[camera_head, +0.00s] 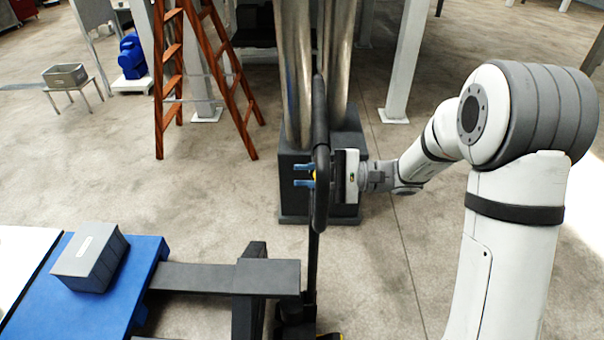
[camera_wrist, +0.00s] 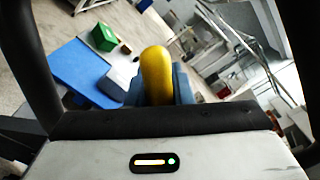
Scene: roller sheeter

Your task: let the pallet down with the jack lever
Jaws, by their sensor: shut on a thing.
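The pallet jack's black handle loop (camera_head: 320,150) stands upright at the middle of the head view, on a dark shaft above the jack body (camera_head: 268,278). The yellow jack lever (camera_wrist: 156,75) shows in the wrist view, between the blue fingertips of my gripper (camera_wrist: 158,88). My gripper (camera_head: 303,175) reaches through the loop from the right and is shut on the lever, which the loop mostly hides in the head view. The blue pallet (camera_head: 50,310) is at the lower left, also in the wrist view (camera_wrist: 75,65). Its height above the floor is unclear.
A grey box (camera_head: 88,257) sits on the pallet. A green box (camera_wrist: 104,37) shows beyond it in the wrist view. A dark machine base (camera_head: 345,150) stands behind the handle, with an orange stepladder (camera_head: 172,80) to its left. The floor between pallet and ladder is clear.

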